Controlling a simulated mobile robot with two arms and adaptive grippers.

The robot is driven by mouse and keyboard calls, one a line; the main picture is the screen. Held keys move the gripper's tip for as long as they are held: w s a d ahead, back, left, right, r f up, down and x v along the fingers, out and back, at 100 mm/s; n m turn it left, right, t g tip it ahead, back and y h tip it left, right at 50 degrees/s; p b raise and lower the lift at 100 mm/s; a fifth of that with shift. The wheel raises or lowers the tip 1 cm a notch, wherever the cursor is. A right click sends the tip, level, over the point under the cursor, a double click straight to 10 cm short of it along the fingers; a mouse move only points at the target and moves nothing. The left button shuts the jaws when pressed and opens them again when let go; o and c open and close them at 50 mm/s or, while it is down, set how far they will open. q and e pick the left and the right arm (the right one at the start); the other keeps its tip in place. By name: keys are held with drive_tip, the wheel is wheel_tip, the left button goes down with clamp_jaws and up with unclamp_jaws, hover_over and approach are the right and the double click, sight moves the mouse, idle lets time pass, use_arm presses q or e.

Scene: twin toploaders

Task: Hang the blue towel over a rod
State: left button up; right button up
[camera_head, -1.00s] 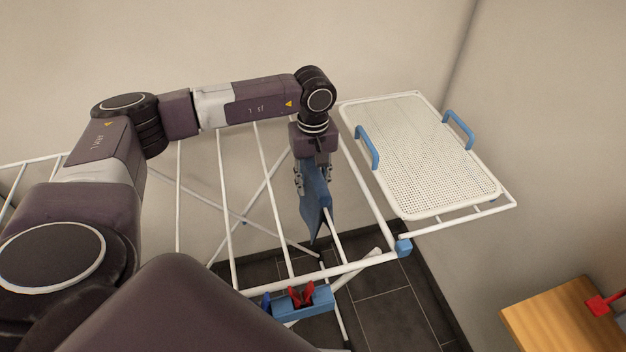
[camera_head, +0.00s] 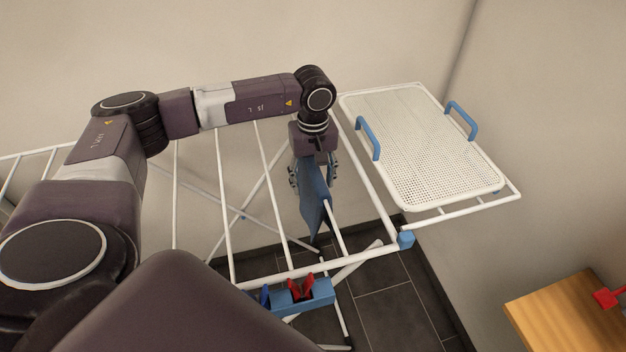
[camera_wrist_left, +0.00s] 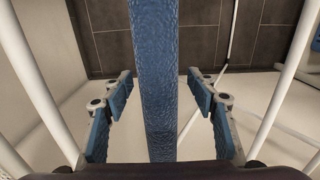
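The blue towel (camera_head: 313,199) hangs over one of the white rods (camera_head: 335,226) of the drying rack, with cloth dropping below the rod. In the left wrist view the towel (camera_wrist_left: 158,50) runs as a narrow blue strip along the middle. My left gripper (camera_head: 315,178) is right above the towel. Its fingers are spread, one on each side of the cloth, with a gap on both sides in the left wrist view (camera_wrist_left: 160,85). The rod under the towel is hidden by cloth there. My right gripper is not in view.
A white perforated tray (camera_head: 432,205) with blue handles rests on the rack's right wing. A blue peg holder (camera_head: 318,300) with red and blue pegs sits on the front rail. A wooden table (camera_head: 560,318) with a red object (camera_head: 608,298) stands at lower right.

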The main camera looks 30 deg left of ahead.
use_arm(q)
wheel_tip(320, 180, up, 12)
idle(0.6)
